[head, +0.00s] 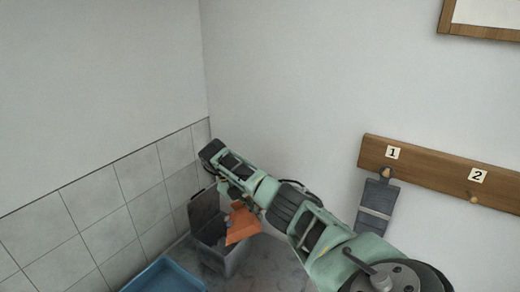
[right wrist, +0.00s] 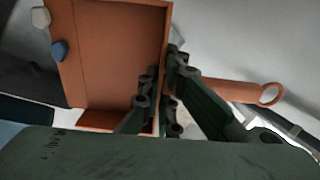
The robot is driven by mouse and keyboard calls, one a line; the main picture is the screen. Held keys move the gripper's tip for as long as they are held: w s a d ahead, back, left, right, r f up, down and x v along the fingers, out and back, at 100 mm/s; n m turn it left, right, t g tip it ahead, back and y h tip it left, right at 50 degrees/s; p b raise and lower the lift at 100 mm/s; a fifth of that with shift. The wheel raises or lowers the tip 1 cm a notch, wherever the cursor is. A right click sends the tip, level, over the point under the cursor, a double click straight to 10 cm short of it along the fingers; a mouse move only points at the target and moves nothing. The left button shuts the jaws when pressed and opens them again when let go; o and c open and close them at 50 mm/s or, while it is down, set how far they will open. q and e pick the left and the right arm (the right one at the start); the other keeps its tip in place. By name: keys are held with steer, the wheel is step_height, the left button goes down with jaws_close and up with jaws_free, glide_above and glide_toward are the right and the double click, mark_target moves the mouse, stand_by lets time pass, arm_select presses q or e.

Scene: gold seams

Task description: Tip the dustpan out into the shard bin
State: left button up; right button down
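The orange dustpan (head: 242,226) is tilted above the grey shard bin (head: 232,262) in the room's corner. The bin's lid (head: 203,210) stands open. My left gripper is out of view.
A blue tray (head: 165,277) is on the floor left of the bin. A wooden peg rail (head: 430,170) on the right wall has pegs marked 1 and 2; a grey tool (head: 377,206) hangs from peg 1. Tiled and plain walls close in behind the bin.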

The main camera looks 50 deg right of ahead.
steer(key=shift+w+a+r+g+h+b, duration=0.65)
steer(key=shift+w+r+g+h+b, duration=0.15)
steer(key=shift+b, duration=1.2)
steer(key=b, duration=0.2)
steer(key=shift+w+a+g+h+b, duration=0.25)
steer(key=shift+w+g+h+b, duration=0.05)
steer(key=shift+w, duration=0.1)
steer(key=shift+w+a+r+b, duration=0.1)
steer(key=shift+r+b, duration=0.2)
steer(key=shift+b, duration=0.4)
steer(key=shift+r+g, duration=0.25)
steer(key=shift+g, duration=0.05)
steer(key=shift+r, duration=0.1)
